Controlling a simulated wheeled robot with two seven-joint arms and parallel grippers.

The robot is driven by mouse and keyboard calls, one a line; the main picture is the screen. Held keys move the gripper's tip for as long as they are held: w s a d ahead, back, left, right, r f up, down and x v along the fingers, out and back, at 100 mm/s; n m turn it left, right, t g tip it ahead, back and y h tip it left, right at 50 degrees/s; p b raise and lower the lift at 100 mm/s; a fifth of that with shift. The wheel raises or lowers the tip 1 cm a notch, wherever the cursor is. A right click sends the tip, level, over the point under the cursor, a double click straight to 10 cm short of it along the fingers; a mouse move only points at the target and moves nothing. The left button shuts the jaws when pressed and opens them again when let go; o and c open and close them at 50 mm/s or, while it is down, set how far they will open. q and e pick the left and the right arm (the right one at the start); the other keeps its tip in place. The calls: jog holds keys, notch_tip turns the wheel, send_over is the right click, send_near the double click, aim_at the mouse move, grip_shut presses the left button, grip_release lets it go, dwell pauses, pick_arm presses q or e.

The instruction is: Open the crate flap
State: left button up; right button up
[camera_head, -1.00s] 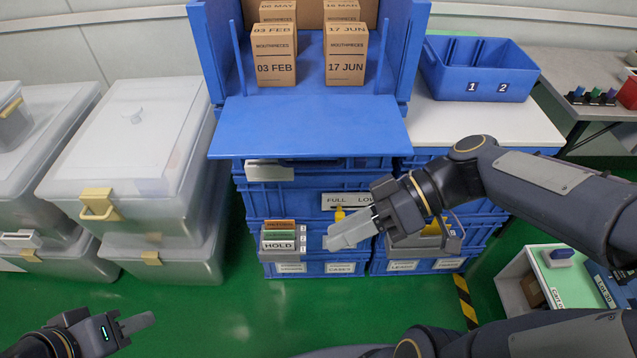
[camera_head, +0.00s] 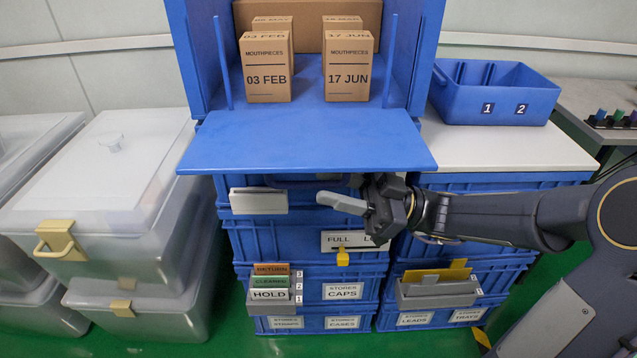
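The blue crate (camera_head: 425,60) stands on top of stacked blue boxes, its front open. Its blue flap (camera_head: 305,143) is folded down and lies about level, sticking out toward me. Inside the crate are several brown mouthpiece cartons, with 03 FEB (camera_head: 266,78) and 17 JUN (camera_head: 348,76) in front. My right gripper (camera_head: 345,203) is just below the flap's front edge, pointing left in front of the stacked boxes. Its fingers overlap in this view, so its opening is unclear. I see nothing held in it. My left gripper is out of view.
A blue tray marked 1 and 2 (camera_head: 494,97) sits on a white top (camera_head: 500,145) at right. Translucent lidded bins (camera_head: 100,170) stand at left. A HOLD card holder (camera_head: 270,295) and a grey holder (camera_head: 440,292) project from the stack below.

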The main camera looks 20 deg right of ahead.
jog(key=shift+x, duration=1.35)
grip_shut()
